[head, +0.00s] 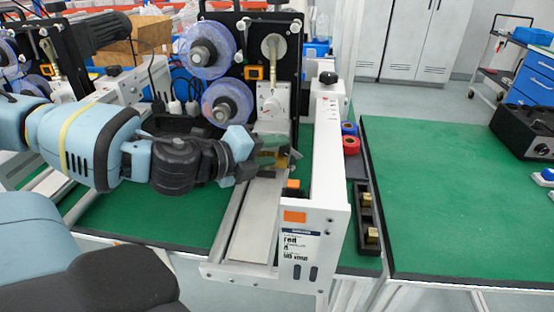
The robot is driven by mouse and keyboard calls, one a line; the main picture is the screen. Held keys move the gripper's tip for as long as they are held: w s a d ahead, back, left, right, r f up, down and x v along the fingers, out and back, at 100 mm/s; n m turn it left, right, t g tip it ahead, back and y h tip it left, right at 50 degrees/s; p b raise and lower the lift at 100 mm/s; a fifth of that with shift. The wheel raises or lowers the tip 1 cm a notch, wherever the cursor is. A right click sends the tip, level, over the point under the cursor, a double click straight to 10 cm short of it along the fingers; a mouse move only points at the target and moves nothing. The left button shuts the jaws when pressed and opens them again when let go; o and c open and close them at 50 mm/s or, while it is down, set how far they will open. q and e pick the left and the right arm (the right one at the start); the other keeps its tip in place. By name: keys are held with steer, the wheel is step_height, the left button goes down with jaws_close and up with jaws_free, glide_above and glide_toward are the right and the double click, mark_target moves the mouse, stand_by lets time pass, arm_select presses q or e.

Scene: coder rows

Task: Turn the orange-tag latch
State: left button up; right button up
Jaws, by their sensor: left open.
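An orange tag (295,217) is on the white front end of the coder machine (328,160), above a printed label. A silver lever (274,48) with a round pivot is on the machine's upright black panel; I cannot tell for sure whether it is the latch. My left gripper (272,157) reaches in from the left, over the machine's metal track and below the white dial plate. It is open. A brownish-yellow part (270,160) shows by its fingers, partly hidden; I cannot tell whether they touch it. My right gripper is not in view.
Two bluish film reels (207,50) are left of the lever. Red and blue rolls (351,145) and a black tray (368,215) are right of the machine. A green table (460,210) at right is mostly clear, with a black box (525,130) at its far edge.

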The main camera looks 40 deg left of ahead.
arm_select(q)
steer(key=shift+w+d+f, duration=0.1)
steer(key=shift+w+d, duration=0.15)
steer(key=shift+w, duration=0.3)
jaws_close()
